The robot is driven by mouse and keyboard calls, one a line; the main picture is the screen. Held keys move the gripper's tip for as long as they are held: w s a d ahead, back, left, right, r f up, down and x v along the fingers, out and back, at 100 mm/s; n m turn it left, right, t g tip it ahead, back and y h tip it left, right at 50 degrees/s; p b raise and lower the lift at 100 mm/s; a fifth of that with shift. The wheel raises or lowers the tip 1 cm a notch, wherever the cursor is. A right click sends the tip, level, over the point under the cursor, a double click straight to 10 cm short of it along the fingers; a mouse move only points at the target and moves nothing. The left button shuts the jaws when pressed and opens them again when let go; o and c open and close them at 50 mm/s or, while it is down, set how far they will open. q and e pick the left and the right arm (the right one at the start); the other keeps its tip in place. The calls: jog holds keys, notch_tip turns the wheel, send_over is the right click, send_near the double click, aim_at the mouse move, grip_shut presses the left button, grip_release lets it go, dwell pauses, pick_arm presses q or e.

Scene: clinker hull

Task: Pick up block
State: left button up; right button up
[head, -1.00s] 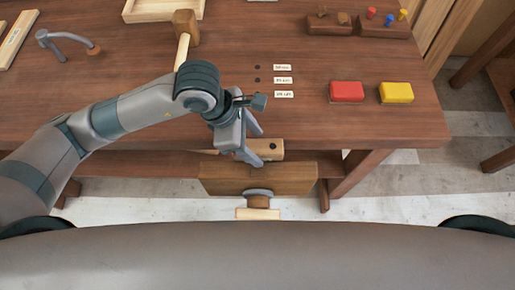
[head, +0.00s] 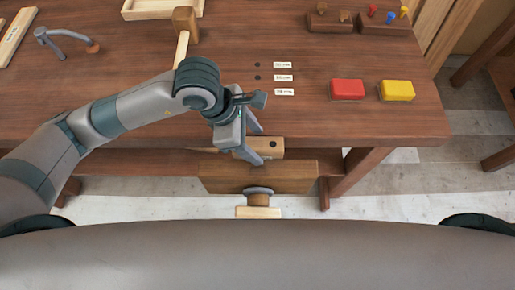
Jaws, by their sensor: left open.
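A light wooden block (head: 270,145) with dark round holes lies at the table's front edge, just above an open drawer or vise-like wooden front (head: 290,176). Its left part is hidden behind my gripper. My left gripper (head: 258,146) is open and points down over the block, its fingers around or just in front of the block's left part; I cannot tell whether they touch it. My right gripper is not in view.
A red block (head: 347,90) and a yellow block (head: 397,91) sit on the table's right side. A mallet (head: 184,30) lies behind my left arm. Wooden holders with pegs (head: 384,22) stand at the back right.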

pick_arm(q)
jog(key=shift+f+b, duration=0.15)
jog(key=shift+b, duration=0.2)
jog(key=shift+c, duration=0.6)
grip_shut()
